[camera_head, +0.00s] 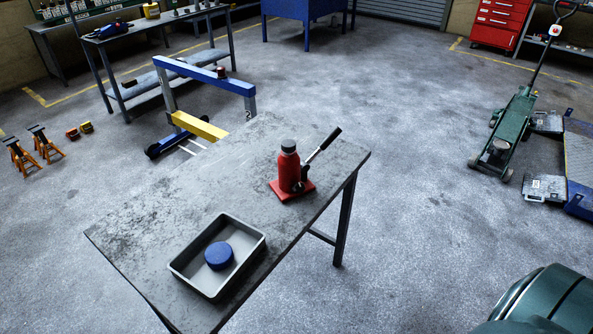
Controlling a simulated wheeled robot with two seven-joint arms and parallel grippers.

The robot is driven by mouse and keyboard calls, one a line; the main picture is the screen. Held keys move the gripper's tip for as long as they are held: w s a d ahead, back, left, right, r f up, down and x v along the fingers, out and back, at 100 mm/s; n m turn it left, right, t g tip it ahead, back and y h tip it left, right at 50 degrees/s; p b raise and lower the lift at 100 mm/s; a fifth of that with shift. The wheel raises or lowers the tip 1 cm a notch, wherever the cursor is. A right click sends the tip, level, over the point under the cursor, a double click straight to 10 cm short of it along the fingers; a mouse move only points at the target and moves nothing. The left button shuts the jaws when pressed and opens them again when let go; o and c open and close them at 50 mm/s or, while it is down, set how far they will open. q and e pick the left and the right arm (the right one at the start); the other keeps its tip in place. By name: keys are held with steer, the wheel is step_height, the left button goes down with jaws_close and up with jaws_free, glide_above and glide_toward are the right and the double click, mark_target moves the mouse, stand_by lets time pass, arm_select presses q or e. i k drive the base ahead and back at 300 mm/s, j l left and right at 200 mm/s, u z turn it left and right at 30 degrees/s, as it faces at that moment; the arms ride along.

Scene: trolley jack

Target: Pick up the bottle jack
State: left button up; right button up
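The red bottle jack (289,172) stands upright on the grey worktable (180,205), near its far right end. It has a square red base, a dark cap on top and a black-handled lever pointing up to the right. No gripper touches it. Neither my left nor my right gripper shows in the head view.
A grey tray (186,279) with a round blue object (219,256) in it sits at the table's near end. A blue and yellow frame (205,77) stands behind the table. A green trolley jack (513,122) stands on the floor at right. Open floor surrounds the table's right side.

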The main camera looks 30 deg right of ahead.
mark_target(290, 172)
steer(key=i+l, duration=0.1)
steer(key=l, duration=0.3)
steer(key=l+z, duration=0.1)
steer(key=l, duration=0.35)
steer(key=i+l+z, duration=0.1)
steer(key=l, duration=0.3)
steer(key=i+l, duration=0.2)
steer(key=l, duration=0.2)
steer(key=i+l+z, duration=0.1)
steer(key=l, duration=0.35)
